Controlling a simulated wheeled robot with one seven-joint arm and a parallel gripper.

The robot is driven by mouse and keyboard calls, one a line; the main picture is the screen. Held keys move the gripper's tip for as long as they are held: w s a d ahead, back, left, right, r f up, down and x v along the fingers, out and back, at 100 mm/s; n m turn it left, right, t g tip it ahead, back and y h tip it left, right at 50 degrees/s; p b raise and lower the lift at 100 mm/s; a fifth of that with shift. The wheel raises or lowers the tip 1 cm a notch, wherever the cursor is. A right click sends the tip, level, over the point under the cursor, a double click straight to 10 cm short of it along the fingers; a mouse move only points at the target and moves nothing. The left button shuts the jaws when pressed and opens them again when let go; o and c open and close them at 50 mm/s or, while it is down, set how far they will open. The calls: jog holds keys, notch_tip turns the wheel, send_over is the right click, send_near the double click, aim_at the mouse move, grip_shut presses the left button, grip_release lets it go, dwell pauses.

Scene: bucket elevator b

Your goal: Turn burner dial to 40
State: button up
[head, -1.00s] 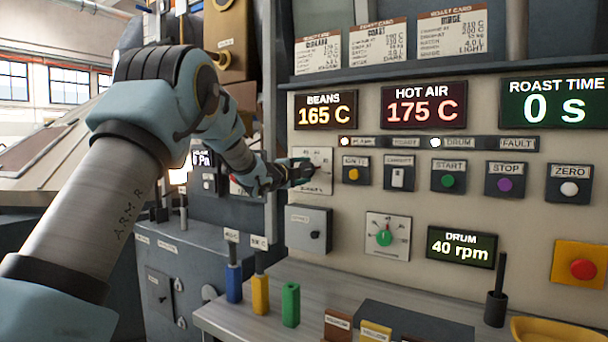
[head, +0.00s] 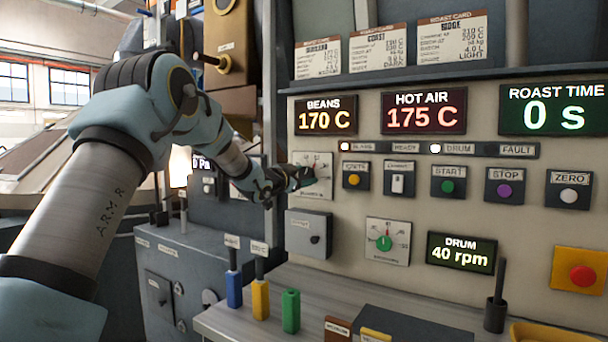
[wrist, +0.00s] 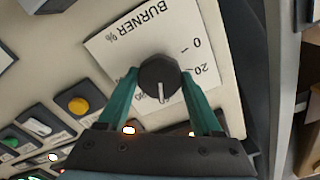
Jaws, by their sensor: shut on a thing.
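The burner dial (wrist: 160,75) is a dark round knob on a white plate (wrist: 110,45) marked "BURNER %". In the wrist view its white pointer line points down the picture, towards my gripper's base. The marks 0 and 20 show right of the knob; the higher marks are mostly hidden by my fingers, so I cannot read the exact setting. My gripper (wrist: 158,88) has its two green fingers closed on either side of the knob. In the head view my gripper (head: 303,178) covers the knob on the burner plate (head: 318,160).
The cards button (head: 354,175) and a white switch (head: 398,182) sit right of the burner plate. A grey box (head: 308,232) and the drum dial (head: 384,243) lie below. The beans display (head: 325,116) reads 170 C. Coloured blocks (head: 290,310) stand on the ledge.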

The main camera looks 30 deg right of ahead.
jog(key=n+p, duration=0.1)
jog(key=n, duration=0.3)
jog(key=shift+n, duration=0.3)
jog(key=shift+n+p, duration=0.8)
jog(key=shift+n, duration=1.1)
jog(key=shift+f, duration=0.1)
jog(key=o, duration=1.3)
jog(key=shift+o, duration=0.2)
jog(key=b+v, duration=0.3)
jog(key=v, duration=0.7)
jog(key=shift+s+a+b, duration=0.15)
jog(key=shift+a+b, duration=0.2)
jog(key=shift+a, duration=0.05)
